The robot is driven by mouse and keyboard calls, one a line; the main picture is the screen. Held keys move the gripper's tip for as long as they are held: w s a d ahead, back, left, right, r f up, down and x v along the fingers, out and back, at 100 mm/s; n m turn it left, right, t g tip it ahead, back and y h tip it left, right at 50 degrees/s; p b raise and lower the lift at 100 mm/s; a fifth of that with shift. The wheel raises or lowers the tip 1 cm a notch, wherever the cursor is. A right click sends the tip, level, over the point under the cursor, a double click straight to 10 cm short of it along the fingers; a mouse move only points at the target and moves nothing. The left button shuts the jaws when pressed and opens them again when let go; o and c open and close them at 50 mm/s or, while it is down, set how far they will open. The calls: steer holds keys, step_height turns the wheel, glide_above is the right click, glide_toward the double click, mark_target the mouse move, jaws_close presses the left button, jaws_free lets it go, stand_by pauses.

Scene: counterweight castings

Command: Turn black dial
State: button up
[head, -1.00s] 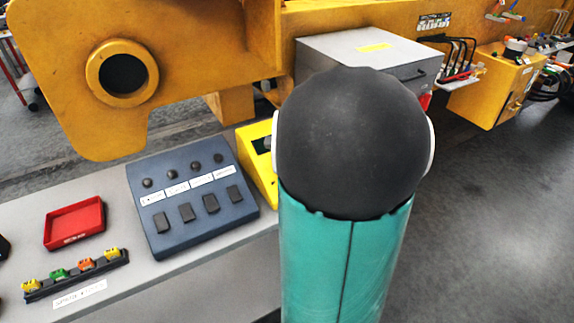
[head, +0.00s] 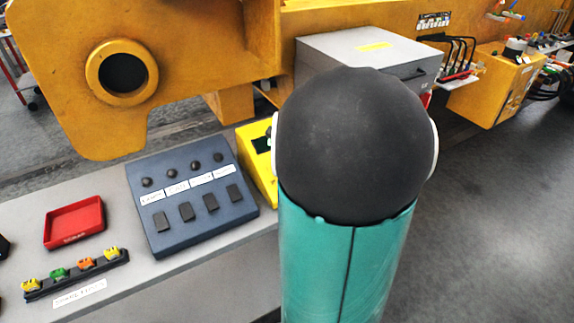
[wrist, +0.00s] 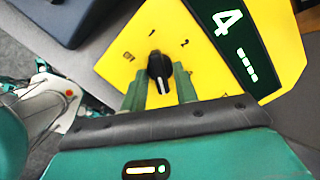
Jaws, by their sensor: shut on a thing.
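The black dial (wrist: 159,68) sits on the yellow face of a box (wrist: 115,72) in the wrist view. A white mark on the dial points toward the bottom of that picture. Small markings, including a 1 and a 2, are printed around it. My gripper (wrist: 159,77) has its two green fingers on either side of the dial and is shut on it. A dark panel with a white 4 (wrist: 227,20) lies right of the dial. In the head view the yellow box (head: 254,160) is partly hidden behind my arm; the dial and gripper are hidden there.
A blue-grey control box (head: 190,200) with knobs and switches stands left of the yellow box on the grey bench. A red tray (head: 74,223) and a rack of coloured pieces (head: 77,273) lie further left. A large yellow casting (head: 190,60) rises behind.

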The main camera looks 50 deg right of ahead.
steer(key=o, duration=0.6)
steer(key=d+v, duration=0.1)
steer(key=v, duration=1.2)
steer(key=shift+s+a+r, duration=0.2)
steer(key=shift+a+r, duration=0.15)
steer(key=shift+a, duration=0.15)
steer(key=shift+a, duration=0.1)
